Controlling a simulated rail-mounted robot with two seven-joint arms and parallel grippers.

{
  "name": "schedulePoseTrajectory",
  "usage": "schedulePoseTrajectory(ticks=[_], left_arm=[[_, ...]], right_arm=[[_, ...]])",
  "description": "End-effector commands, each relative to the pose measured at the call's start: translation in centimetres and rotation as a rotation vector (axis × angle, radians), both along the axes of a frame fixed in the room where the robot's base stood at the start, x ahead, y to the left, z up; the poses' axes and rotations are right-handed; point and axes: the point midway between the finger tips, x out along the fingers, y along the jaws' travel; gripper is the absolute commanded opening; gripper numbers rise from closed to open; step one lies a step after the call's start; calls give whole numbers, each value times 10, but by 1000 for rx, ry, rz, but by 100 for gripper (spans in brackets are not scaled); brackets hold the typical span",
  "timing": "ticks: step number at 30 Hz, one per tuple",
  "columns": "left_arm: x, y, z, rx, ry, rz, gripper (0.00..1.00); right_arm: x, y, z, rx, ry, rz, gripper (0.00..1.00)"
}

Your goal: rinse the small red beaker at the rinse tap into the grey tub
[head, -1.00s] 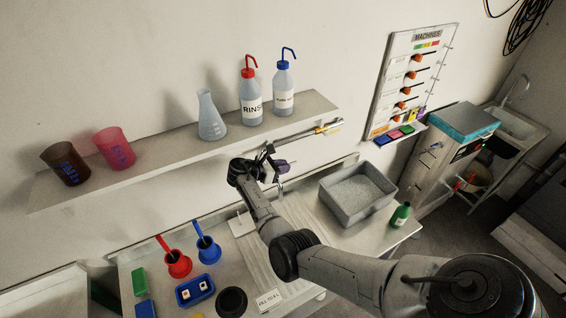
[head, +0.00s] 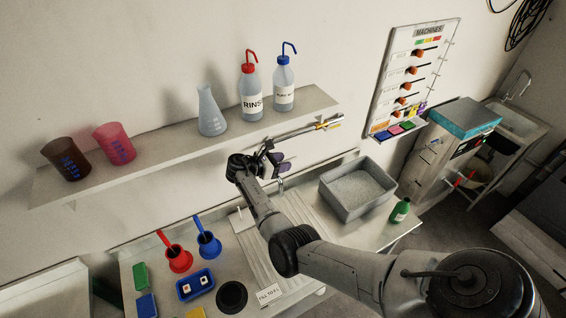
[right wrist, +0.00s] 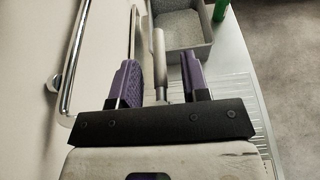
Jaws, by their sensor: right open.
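A translucent pinkish-red beaker (head: 115,144) stands on the wall shelf at the left in the head view, beside a dark brown one. The grey tub (head: 341,198) sits on the bench at the right; its near part shows in the right wrist view (right wrist: 205,50). My right gripper (head: 284,165) is below the shelf, left of the tub and far from the beaker. In the right wrist view its purple fingers (right wrist: 160,78) are apart. A pale rod-like part (right wrist: 159,58) shows between them; I cannot tell whether it is the rinse tap. My left gripper is out of view.
A green bottle (head: 400,210) stands by the tub.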

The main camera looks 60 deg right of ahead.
Motion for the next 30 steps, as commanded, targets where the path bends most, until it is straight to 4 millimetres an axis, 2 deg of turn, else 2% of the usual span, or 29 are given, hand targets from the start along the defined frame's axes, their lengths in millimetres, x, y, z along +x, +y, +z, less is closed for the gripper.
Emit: schedulePoseTrajectory(ticks=[18, 24, 30], left_arm=[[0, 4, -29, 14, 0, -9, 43], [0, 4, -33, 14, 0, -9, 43], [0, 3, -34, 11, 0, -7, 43]], right_arm=[[52, 90, 30, -1, -1, 2, 42], [61, 105, 37, 1, -1, 2, 42], [63, 110, 39, 0, 0, 0, 42]])
